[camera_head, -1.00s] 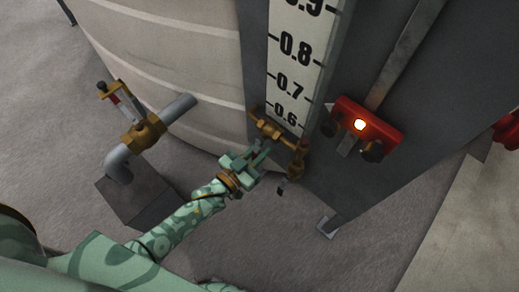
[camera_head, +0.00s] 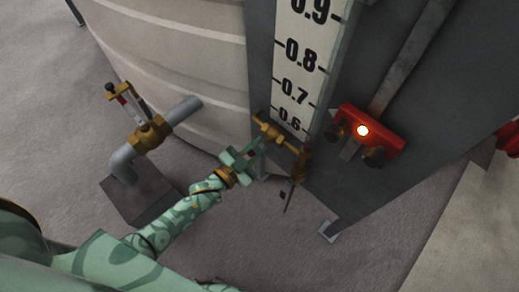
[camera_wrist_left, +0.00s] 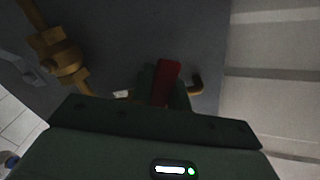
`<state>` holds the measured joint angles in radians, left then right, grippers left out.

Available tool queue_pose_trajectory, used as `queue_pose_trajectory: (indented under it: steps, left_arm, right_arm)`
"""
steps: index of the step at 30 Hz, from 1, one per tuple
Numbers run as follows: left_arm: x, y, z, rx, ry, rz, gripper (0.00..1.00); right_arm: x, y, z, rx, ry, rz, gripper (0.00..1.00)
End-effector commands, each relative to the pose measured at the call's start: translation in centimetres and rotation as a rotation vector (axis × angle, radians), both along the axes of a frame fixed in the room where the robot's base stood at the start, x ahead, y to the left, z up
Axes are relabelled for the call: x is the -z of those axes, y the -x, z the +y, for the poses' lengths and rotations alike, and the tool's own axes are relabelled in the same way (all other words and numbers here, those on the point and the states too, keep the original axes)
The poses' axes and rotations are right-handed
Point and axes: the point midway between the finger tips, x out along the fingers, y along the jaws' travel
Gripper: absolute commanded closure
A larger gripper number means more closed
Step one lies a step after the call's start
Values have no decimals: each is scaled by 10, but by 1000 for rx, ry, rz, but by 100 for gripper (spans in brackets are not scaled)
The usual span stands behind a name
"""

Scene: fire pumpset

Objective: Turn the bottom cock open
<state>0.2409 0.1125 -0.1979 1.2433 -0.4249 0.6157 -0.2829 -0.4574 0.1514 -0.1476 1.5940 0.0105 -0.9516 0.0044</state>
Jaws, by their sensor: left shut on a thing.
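The bottom cock (camera_head: 275,130) is a brass fitting at the lower end of the white level gauge. A brass elbow (camera_head: 301,160) points down at its right. My left gripper (camera_head: 254,150) is just below and left of the cock. It is shut on the cock's red handle (camera_wrist_left: 166,80), which shows between the fingers in the left wrist view. There, a brass fitting (camera_wrist_left: 64,60) shows at the left and a small brass hook (camera_wrist_left: 196,86) to the right of the handle. A thin dark streak hangs below the elbow. My right gripper is not in view.
The level gauge (camera_head: 309,45) stands between the pale tank (camera_head: 170,50) and a dark panel. A red box with a lit lamp (camera_head: 372,133) is at the right. A brass valve (camera_head: 147,133) on a grey pipe is at the left. The floor in front is clear.

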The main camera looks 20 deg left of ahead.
Motion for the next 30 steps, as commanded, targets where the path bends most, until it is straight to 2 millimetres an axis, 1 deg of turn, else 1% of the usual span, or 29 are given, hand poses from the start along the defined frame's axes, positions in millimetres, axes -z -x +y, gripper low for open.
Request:
queue_pose_trajectory:
  steps: [6, 12, 26, 27, 29, 30]
  left_arm:
    - [-2, -1, 6, 0, -108, -36, 100]
    - [-4, -2, 8, 1, -162, -54, 100]
    - [-3, -2, 9, 1, -177, -59, 100]
    - [-3, -2, 9, 1, -177, -59, 77]
    - [-4, -2, 9, 1, -177, -59, 61]
    - [-4, -2, 9, 0, -175, -59, 61]
  right_arm:
    - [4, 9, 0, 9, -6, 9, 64]
    - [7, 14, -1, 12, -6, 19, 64]
    - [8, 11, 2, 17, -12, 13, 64]
    - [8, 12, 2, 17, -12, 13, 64]
    - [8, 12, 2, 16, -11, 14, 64]
    - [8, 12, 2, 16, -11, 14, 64]
